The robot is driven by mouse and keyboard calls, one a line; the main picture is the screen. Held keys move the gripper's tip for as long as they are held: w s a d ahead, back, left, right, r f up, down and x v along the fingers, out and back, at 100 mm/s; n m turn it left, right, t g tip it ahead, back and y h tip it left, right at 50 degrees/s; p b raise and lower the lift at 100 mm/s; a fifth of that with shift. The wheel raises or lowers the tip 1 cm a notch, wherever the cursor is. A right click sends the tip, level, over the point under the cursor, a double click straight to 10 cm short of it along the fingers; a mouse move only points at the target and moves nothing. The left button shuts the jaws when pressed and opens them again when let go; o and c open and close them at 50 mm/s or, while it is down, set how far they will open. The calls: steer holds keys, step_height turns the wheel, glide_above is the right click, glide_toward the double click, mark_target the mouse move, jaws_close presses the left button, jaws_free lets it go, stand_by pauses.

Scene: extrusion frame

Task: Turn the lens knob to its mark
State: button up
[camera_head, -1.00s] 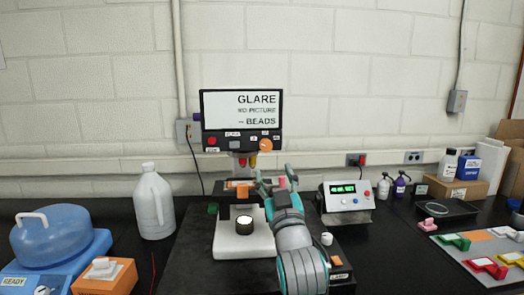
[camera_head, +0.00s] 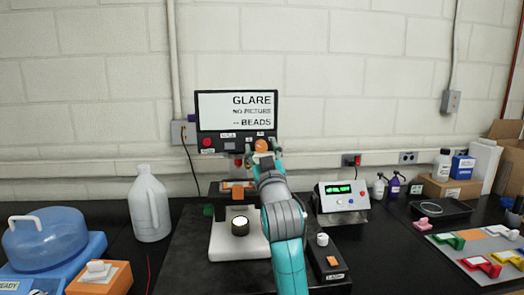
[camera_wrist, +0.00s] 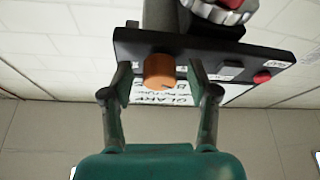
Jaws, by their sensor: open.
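A round orange knob (camera_head: 261,145) is on the dark control panel under the screen. I take it as the lens knob, but its label is too small to read. In the wrist view the knob (camera_wrist: 159,72) sits between the two fingers of my gripper (camera_wrist: 160,80). A small dark line shows on its face. The fingers are open, one on each side, with a gap to the knob. In the head view my gripper (camera_head: 264,157) is at the panel's right end and covers part of it. The mark cannot be made out.
The screen (camera_head: 237,111) reads "GLARE NO PICTURE – BEADS". Below it are a white stage (camera_head: 224,243) with a lit round lamp (camera_head: 240,226) and an orange block (camera_head: 237,189). A meter box (camera_head: 342,197) stands right, a white jug (camera_head: 150,206) left.

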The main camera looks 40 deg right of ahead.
jaws_close()
steer(key=shift+m+h, duration=0.4)
steer(key=shift+m, duration=0.1)
steer(key=m+g+h, duration=0.1)
steer(key=m, duration=0.3)
steer(key=m+g+h, duration=0.2)
steer(key=m, duration=0.2)
steer(key=shift+w+a, duration=0.1)
steer(key=shift+a, duration=0.1)
steer(key=m+g+h, duration=0.1)
steer(key=m, duration=0.3)
steer(key=m+g, duration=0.2)
steer(key=m, duration=0.1)
steer(key=shift+m+h, duration=0.4)
steer(key=shift+g, duration=0.3)
jaws_free()
